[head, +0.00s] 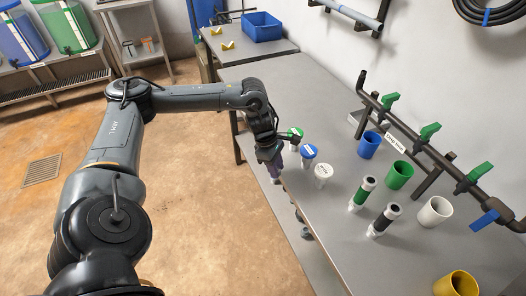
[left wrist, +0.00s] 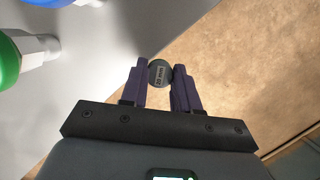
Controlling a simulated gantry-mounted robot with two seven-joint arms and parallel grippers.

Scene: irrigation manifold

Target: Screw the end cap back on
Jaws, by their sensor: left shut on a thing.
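The manifold (head: 433,153) is a dark pipe on the right with several green valve handles and one blue handle. My left gripper (head: 270,160) hangs at the table's left edge, away from the manifold. My right gripper is not in view.
White containers with green (head: 296,133), blue (head: 309,151) and white (head: 323,170) tops stand just right of my gripper. The table's (head: 345,255) front is clear.

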